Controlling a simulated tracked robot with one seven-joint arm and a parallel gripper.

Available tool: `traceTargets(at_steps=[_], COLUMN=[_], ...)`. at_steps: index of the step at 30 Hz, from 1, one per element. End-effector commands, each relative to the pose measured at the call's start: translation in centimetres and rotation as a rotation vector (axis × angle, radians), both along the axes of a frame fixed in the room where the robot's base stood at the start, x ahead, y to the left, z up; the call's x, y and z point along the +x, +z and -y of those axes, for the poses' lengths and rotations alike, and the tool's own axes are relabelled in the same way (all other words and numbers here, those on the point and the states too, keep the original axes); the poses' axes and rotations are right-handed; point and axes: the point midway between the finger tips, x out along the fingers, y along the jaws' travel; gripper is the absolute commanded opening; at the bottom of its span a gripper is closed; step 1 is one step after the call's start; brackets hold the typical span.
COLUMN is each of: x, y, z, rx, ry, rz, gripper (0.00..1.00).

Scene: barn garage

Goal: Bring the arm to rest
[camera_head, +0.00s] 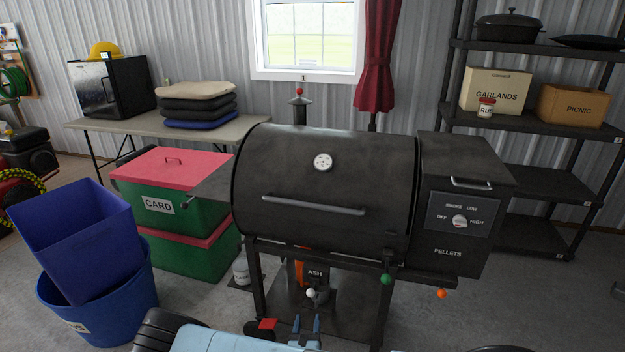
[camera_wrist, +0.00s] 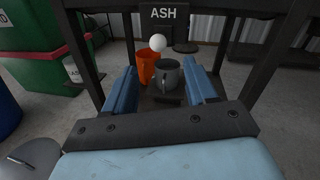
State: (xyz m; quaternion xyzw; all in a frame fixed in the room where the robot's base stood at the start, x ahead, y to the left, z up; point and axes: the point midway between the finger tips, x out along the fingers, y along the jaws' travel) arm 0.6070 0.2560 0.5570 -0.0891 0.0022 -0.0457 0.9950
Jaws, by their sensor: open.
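My gripper (camera_head: 306,320) is at the bottom middle of the head view, low in front of the black pellet grill (camera_head: 330,185). Its two blue fingers stand apart with nothing held between them. In the wrist view my gripper (camera_wrist: 160,72) points in between the grill's legs. Beyond the fingertips are an orange cup (camera_wrist: 146,66) and a grey metal container (camera_wrist: 170,78) on the lower shelf. A white ball knob (camera_wrist: 158,42) hangs below the panel marked ASH (camera_wrist: 163,14). I cannot tell how far the fingers are from these things.
Grill legs (camera_wrist: 84,60) stand on both sides of my gripper. Green bins (camera_head: 175,205) with red lids and blue bins (camera_head: 95,260) are at the left. A table (camera_head: 190,128) stands behind. Black shelves (camera_head: 545,185) are at the right. Open floor (camera_head: 530,300) shows at the lower right.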

Motion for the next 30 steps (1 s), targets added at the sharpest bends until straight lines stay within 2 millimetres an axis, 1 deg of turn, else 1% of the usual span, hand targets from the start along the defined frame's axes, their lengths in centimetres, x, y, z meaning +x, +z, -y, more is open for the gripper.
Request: traceTargets(at_steps=[5, 11, 15, 21, 30], x=[1.3, 2.8, 3.6, 4.2, 4.0], y=[3.6, 9.0, 12.7, 17.6, 24.6], z=[0.5, 2.2, 3.8, 6.3, 10.4], rx=[0.083, 0.208, 0.295, 0.424, 0.625], ry=[-0.128, -0.329, -0.468, -0.661, -0.939], rz=[0.027, 0.063, 0.086, 0.112, 0.144], gripper=[0.56, 0.56, 0.56, 0.56, 0.56])
